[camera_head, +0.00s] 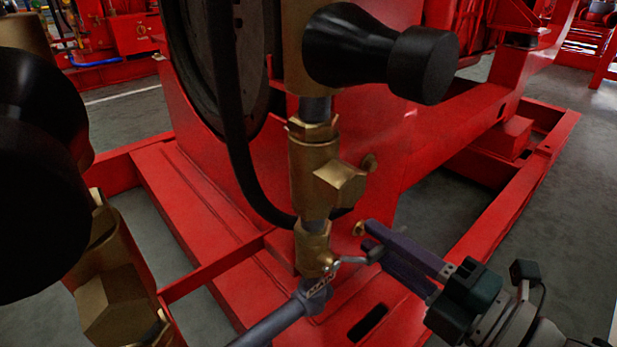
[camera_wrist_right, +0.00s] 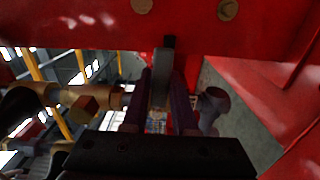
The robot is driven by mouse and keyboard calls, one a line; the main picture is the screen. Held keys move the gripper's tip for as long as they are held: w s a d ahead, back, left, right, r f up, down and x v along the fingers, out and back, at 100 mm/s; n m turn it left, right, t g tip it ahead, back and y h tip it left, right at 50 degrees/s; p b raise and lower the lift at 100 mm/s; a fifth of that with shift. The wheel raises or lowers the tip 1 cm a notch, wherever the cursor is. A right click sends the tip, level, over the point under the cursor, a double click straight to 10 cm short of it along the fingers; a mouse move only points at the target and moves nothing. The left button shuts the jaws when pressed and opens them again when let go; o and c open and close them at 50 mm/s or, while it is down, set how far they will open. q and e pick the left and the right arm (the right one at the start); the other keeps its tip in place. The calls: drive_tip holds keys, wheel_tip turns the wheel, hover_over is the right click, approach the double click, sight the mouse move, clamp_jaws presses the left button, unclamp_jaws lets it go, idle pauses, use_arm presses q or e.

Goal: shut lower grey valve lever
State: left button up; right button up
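The grey valve lever (camera_head: 350,261) is a thin bent handle. It sticks out to the right from the lower brass valve (camera_head: 314,250) on a vertical pipe in the head view. My right gripper (camera_head: 370,240) comes in from the lower right, with its two dark purple fingers at the lever's free end. In the right wrist view the grey lever (camera_wrist_right: 160,90) lies between the two fingers (camera_wrist_right: 162,92). Little gap shows beside it, and I cannot tell whether both fingers press on it. My left gripper is not in view.
Above the lever are a brass fitting (camera_head: 318,180) and a large black knob (camera_head: 380,55). A grey pipe (camera_head: 275,325) runs to the lower left. Another dark knob and brass body (camera_head: 110,290) fill the left. The red frame (camera_head: 190,220) lies behind.

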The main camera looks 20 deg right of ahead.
drive_tip(key=o, duration=0.4)
drive_tip(key=p+v, duration=0.2)
drive_tip(key=v, duration=0.8)
drive_tip(key=shift+p, duration=0.3)
